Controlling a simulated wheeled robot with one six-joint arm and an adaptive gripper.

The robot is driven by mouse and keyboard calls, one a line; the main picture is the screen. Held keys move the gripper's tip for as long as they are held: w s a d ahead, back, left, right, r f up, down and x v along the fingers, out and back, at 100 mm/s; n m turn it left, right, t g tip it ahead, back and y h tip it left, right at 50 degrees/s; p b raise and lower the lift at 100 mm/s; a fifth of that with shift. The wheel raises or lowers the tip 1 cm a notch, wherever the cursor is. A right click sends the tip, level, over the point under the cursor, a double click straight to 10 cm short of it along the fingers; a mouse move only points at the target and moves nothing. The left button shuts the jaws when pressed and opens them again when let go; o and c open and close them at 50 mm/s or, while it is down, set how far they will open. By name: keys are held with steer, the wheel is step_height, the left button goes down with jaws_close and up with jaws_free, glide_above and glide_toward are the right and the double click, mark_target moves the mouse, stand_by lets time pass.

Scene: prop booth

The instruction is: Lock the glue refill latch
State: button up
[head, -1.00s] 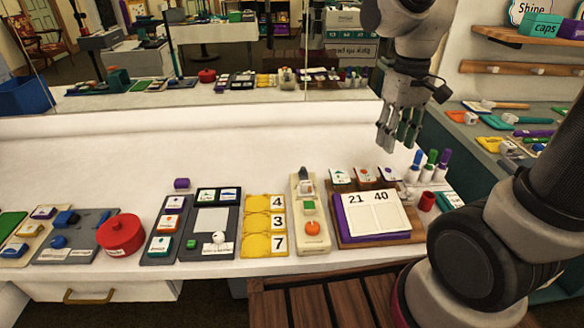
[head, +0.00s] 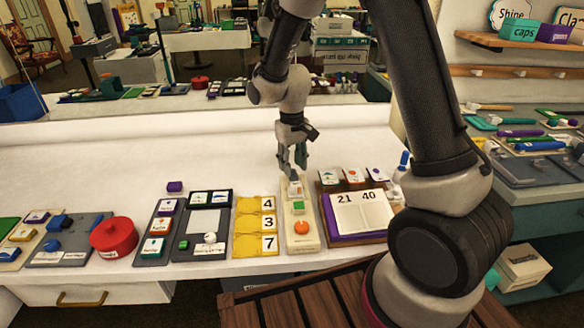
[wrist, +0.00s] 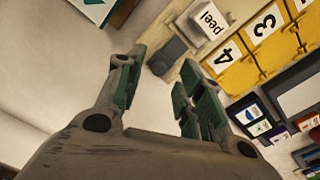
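A narrow cream board (head: 291,237) stands on the white counter, with an orange knob (head: 302,227) and a green square (head: 299,208) on it. No glue refill label is readable, so I cannot be sure this is the latch's board. My gripper (head: 292,170) hangs over the board's far end and partly hides it. In the wrist view my gripper (wrist: 158,88) is open, with nothing between its green-padded fingers. The fingers look apart from both.
A yellow number board (head: 243,222) is close on the left of the cream board. A purple book (head: 336,226) on a wooden stand is close on the right. A red pot (head: 114,236) is farther left. The counter behind the boards is mostly clear.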

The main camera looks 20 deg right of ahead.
steer(key=shift+f, duration=0.9)
steer(key=shift+d, duration=0.1)
jaws_close()
steer(key=shift+s, duration=0.1)
steer(key=shift+s+a, duration=0.2)
steer(key=shift+s, duration=0.7)
jaws_free()
